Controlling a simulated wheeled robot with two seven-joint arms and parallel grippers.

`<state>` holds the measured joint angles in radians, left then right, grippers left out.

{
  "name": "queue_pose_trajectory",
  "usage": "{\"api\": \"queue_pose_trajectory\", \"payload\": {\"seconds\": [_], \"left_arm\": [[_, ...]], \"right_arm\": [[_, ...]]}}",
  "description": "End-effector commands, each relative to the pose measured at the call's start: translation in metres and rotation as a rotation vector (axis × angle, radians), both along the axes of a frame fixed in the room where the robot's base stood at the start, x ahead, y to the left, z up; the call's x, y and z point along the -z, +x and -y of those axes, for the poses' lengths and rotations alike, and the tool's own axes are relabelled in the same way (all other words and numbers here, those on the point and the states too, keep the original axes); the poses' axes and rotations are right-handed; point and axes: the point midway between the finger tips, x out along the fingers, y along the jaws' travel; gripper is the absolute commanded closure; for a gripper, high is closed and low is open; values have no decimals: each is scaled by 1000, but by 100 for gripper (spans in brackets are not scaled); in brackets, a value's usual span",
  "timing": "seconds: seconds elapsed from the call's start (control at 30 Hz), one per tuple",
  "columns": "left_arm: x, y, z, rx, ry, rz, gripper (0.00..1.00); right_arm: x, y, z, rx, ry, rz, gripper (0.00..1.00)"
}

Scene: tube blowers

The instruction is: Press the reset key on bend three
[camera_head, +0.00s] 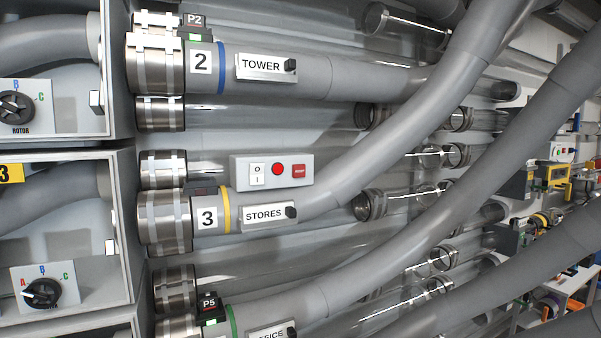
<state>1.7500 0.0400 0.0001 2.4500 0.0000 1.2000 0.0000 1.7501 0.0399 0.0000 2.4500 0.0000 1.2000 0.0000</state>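Bend three is a grey curved tube (335,195) with a yellow band (226,209), a white 3 label (208,218) and a STORES plate (263,214). A light grey control box (243,181) sits just above it. The box carries a white O/I rocker switch (257,174), a round bright red button or lamp (278,169) and a square red key (299,171). The lettering on the square key is too small to read. Neither of my grippers is in view, and nothing covers the box front.
The 2 TOWER tube (330,78) runs above, and a green-banded tube (280,304) with a P5 tag (209,306) runs below. Cabinets with rotor dials (41,293) stand at left. Clear tubes fill the space behind. Cluttered shelves (560,220) show at far right.

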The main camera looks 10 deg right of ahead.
Motion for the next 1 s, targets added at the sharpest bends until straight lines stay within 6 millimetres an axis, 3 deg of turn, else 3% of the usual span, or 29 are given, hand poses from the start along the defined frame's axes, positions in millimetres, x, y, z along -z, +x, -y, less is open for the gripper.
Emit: {"api": "queue_pose_trajectory", "payload": {"seconds": [0.03,0.1,1.0], "left_arm": [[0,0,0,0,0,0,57],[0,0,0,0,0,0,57],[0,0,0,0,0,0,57]], "right_arm": [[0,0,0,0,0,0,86],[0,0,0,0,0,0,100],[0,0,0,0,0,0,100]]}}
